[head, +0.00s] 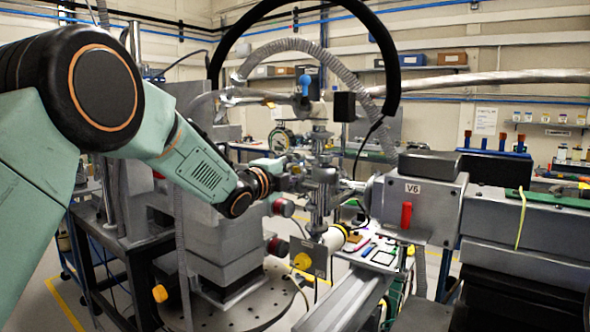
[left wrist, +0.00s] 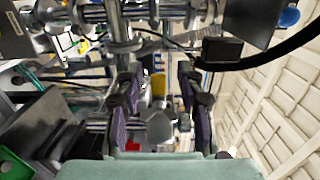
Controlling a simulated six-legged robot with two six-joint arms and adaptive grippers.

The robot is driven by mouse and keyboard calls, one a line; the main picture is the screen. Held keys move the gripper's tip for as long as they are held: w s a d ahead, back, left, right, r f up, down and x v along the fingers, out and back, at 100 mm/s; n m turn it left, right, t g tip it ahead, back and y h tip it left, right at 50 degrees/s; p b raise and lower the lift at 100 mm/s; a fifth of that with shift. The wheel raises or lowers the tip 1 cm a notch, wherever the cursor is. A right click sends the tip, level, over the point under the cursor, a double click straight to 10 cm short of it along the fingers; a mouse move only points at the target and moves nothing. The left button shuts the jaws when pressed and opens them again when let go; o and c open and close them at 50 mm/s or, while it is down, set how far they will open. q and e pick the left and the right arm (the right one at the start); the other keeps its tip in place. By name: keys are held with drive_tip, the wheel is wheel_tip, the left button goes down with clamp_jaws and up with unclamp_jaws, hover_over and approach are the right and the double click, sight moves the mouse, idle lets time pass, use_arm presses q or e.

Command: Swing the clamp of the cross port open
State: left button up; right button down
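The metal cross port (head: 320,172) stands in the middle of the head view, among steel flanges and tubes. Its clamp is too small there to tell apart or to say whether it is open. My left arm reaches in from the left, and its gripper (head: 292,175) is at the near left side of the cross, overlapping it in the picture. In the left wrist view my left gripper (left wrist: 157,98) has its two dark pads apart, with a gap between them. Steel flanges and tubes (left wrist: 122,46) lie beyond the fingertips. I cannot tell whether either finger touches them. My right gripper is not in view.
A grey valve box marked V6 (head: 418,205) with a red handle stands right of the cross. A black hose (head: 393,75) arches overhead.

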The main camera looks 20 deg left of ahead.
use_arm(q)
drive_tip(key=shift+w+d+f, duration=0.1)
drive_tip(key=shift+w+d, duration=0.05)
drive_tip(key=shift+d, duration=0.05)
drive_tip(key=shift+w+d, duration=0.1)
drive_tip(key=shift+d, duration=0.05)
drive_tip(key=shift+c, duration=1.1)
drive_tip(key=shift+s+a, duration=0.2)
drive_tip(key=c, duration=0.5)
clamp_jaws()
